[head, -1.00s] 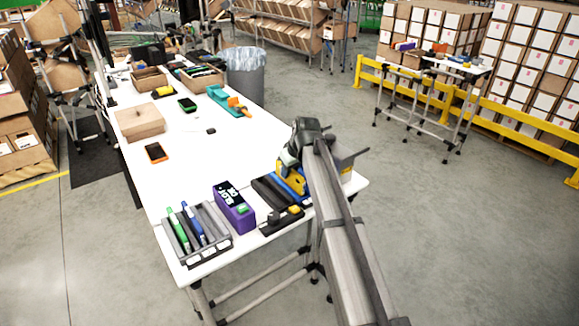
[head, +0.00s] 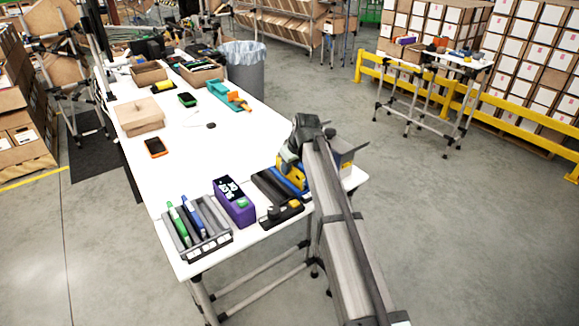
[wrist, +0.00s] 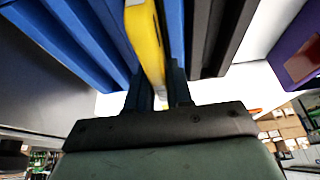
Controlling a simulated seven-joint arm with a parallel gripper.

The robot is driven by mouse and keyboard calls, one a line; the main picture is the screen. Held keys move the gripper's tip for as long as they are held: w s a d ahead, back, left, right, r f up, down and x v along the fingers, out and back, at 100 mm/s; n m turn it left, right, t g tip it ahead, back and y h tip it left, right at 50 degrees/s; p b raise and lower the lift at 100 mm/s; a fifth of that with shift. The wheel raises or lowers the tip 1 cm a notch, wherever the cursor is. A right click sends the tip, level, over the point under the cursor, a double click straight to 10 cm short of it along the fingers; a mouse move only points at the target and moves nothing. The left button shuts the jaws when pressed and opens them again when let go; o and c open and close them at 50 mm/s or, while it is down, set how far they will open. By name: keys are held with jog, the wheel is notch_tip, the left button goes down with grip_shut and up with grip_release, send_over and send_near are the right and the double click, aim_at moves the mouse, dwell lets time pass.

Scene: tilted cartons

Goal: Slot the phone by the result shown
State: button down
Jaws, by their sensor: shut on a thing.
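A phone with a yellow edge (wrist: 148,45) is between the fingers of my gripper (wrist: 158,92) in the wrist view. My gripper is shut on it. The phone stands on edge among the blue walls of a blue rack (wrist: 70,40); how deep it sits cannot be told. In the head view the yellow phone (head: 289,178) shows at the blue rack (head: 296,188), partly hidden by my arm. A purple box (head: 235,208) with a dark display stands to the left; its white marks are too small to read. A black rack (head: 268,186) stands between them.
A grey rack (head: 212,238) at the front left holds green and blue phones. An orange phone (head: 156,147) and a green phone (head: 187,99) lie farther back, near a cardboard box (head: 138,117). The white table's middle is clear.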

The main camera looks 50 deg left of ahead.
jog(key=shift+f, duration=0.25)
dwell(0.6)
jog(key=c, duration=0.9)
grip_release()
jog(key=shift+c, duration=0.2)
jog(key=v, duration=1.4)
notch_tip(320, 180, up, 7)
jog(key=shift+f, duration=0.1)
